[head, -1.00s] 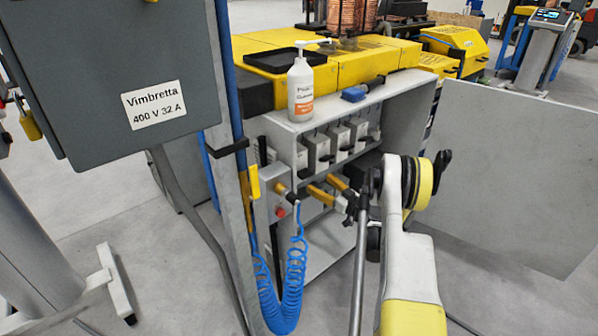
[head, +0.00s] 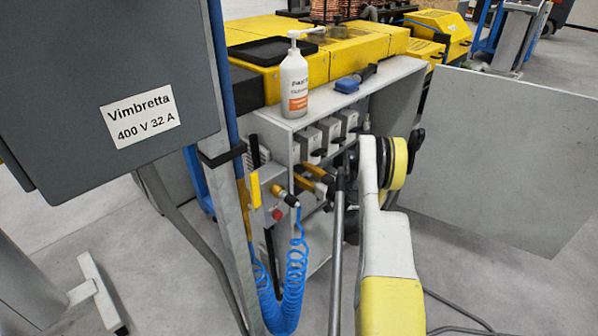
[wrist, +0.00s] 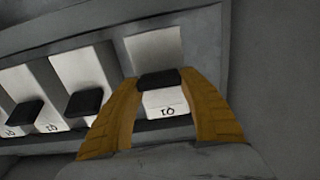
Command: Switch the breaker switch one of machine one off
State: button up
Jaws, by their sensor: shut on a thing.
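A row of white breaker switches with black levers (head: 310,140) sits inside the grey cabinet (head: 385,95). In the wrist view my gripper (wrist: 158,76) has its two yellow-brown fingers either side of the black lever (wrist: 159,79) of the switch at the right end of the row, and is shut on it. The lever stands across the white switch face (wrist: 165,102), above a small printed mark. Two more switches show to its left, their levers (wrist: 86,103) free. In the head view my yellow fingers (head: 306,175) reach in below the switches, and my arm hides part of the row.
A white pump bottle (head: 294,85) and a blue object (head: 347,84) stand on the cabinet top. A grey post with a coiled blue hose (head: 290,290) is close left of my gripper. A large grey panel (head: 490,160) stands at the right.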

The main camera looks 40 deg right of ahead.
aim_at(299, 170)
jog(key=shift+f+t, duration=0.25)
jog(key=shift+t, duration=0.45)
jog(key=shift+w, duration=0.1)
jog(key=o, duration=1.2)
notch_tip(299, 170, up, 10)
